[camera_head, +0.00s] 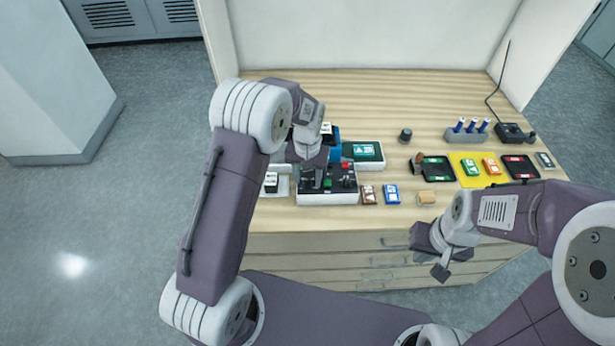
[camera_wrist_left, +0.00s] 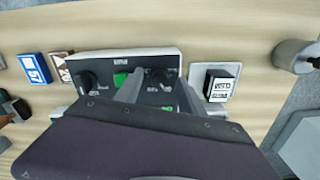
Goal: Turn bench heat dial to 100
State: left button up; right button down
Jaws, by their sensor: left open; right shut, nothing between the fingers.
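A control box (camera_head: 328,197) with a black front panel stands at the bench's front edge. It carries two black dials, a green button (camera_wrist_left: 120,79) and a red button. My left gripper (camera_head: 310,178) is open over the box's left dial, pointing down. In the left wrist view the box is turned around; that dial (camera_wrist_left: 160,77) lies between my left gripper's fingers (camera_wrist_left: 160,95), and the other dial (camera_wrist_left: 87,80) is free to the left. The dial labels are too small to read. My right gripper (camera_head: 440,271) is shut and empty in front of the bench drawers.
A display with teal digits (camera_head: 364,151) stands behind the box. Brown and blue small cartons (camera_head: 391,194) lie to its right. A yellow mat (camera_head: 470,180), black trays and a rack with blue-topped items (camera_head: 466,135) fill the right side. Bare bench lies behind them.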

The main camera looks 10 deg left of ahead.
pick_arm(q)
jog(key=shift+w, duration=0.1)
grip_shut()
jog(key=shift+m, duration=0.3)
jog(key=shift+m+p, duration=0.35)
jog(key=shift+m, duration=0.35)
jog(key=m+p, duration=0.1)
jog(key=m, duration=0.2)
jog(key=m+p, duration=0.1)
jog(key=m, duration=0.5)
jog(key=shift+m, duration=0.3)
jog(key=shift+w, duration=0.1)
